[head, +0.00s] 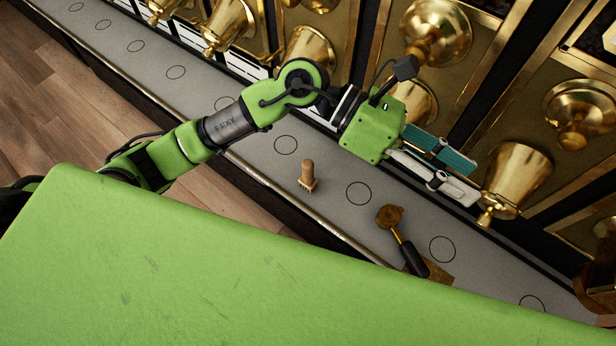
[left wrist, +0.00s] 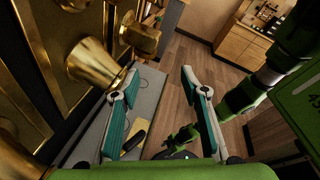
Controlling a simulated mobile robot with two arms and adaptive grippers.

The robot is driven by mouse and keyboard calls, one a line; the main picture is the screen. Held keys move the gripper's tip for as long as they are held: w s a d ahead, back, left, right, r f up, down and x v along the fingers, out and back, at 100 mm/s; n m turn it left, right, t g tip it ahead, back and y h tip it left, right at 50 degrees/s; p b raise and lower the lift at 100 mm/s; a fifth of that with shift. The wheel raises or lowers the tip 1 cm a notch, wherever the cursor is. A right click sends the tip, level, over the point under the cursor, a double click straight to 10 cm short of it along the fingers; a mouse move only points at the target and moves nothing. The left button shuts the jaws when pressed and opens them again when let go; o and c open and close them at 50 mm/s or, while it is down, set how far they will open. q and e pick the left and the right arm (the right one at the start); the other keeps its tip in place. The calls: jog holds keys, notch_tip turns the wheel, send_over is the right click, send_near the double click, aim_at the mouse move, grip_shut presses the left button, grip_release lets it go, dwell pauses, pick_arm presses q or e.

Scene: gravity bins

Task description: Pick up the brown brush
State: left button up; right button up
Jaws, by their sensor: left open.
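The brown brush (head: 308,174) stands upright on the grey counter in the head view, with a rounded handle on top and short bristles below. My left gripper (head: 474,180) is open and empty, its teal-lined fingers pointing right, away from the brush. It is up and to the right of the brush in the picture, in front of the brass bins. In the left wrist view the open fingers (left wrist: 158,76) have nothing between them. I cannot make out the brush in that view.
The grey counter (head: 262,153) has printed circles. A portafilter (head: 402,240) with a black handle lies right of the brush, near a brown mat (head: 440,275). Brass bins (head: 515,180) line the back. The counter around the brush is clear.

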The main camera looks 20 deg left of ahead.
pick_arm(q)
jog(key=w+a+f+m+y, duration=0.3)
jog(key=a+f+y, duration=0.35)
jog(key=f, duration=0.35)
jog(key=t+y, duration=0.3)
jog(key=y, duration=0.6)
send_over(307, 163)
notch_tip(307, 163, down, 4)
notch_tip(307, 163, down, 8)
jog(key=shift+w+d+r+p, duration=0.1)
jog(key=shift+r+p, duration=0.05)
jog(key=shift+p, duration=0.3)
notch_tip(307, 163, down, 4)
jog(key=shift+f+p, duration=0.1)
jog(key=shift+p, duration=0.5)
jog(key=shift+f, duration=0.55)
grip_shut()
